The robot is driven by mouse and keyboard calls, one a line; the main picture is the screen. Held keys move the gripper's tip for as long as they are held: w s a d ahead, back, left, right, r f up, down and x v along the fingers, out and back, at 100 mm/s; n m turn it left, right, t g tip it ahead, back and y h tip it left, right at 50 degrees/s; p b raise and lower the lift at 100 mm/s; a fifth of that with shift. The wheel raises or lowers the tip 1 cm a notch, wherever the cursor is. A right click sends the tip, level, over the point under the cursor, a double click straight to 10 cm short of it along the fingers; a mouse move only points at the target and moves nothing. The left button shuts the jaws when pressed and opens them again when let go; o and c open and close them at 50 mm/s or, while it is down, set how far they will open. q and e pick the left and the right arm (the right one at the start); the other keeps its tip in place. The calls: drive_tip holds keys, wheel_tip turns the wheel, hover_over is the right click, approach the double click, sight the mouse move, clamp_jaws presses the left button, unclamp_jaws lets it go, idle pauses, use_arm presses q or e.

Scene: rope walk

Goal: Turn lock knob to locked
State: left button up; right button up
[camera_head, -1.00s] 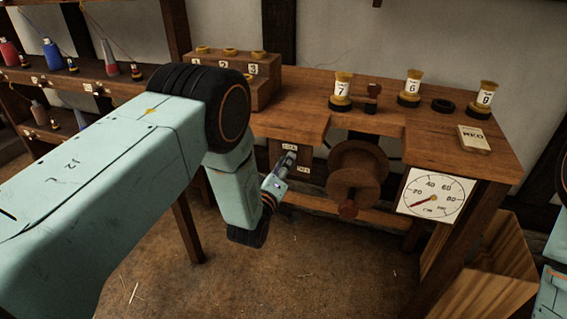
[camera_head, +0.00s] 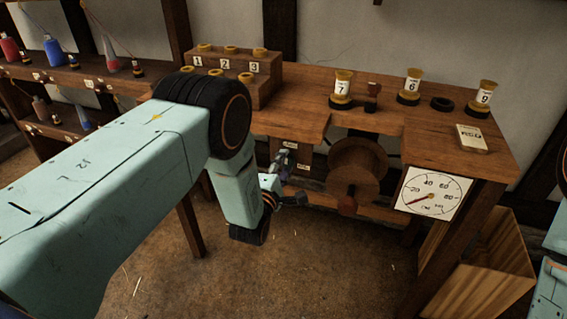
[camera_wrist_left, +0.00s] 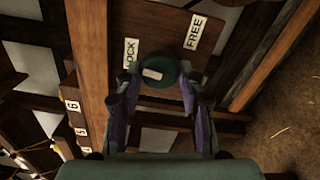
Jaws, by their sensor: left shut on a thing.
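The lock knob (camera_wrist_left: 160,84) is a round dark green knob with a white mark on its face. It sits on a wooden panel (camera_wrist_left: 150,25) below the bench top. A partly covered LOCK label (camera_wrist_left: 130,53) is just left of the knob in the left wrist view, and a FREE label (camera_wrist_left: 196,32) is up and right. My left gripper (camera_head: 284,162) is at the panel, its two fingers around the knob; the left wrist view shows the fingertips (camera_wrist_left: 158,88) on either side of it. My right gripper is out of view.
A wooden reel (camera_head: 356,165) hangs right of the panel, close to my left gripper. A dial (camera_head: 433,193) is on the bench front. Numbered spools (camera_head: 342,88) stand on the bench top (camera_head: 440,130). A wooden crate (camera_head: 480,270) is at lower right.

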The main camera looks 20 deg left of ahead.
use_arm(q)
drive_tip(key=shift+n, duration=0.6)
drive_tip(key=o, duration=1.1)
drive_tip(key=s, duration=1.2)
drive_tip(key=shift+a, duration=0.2)
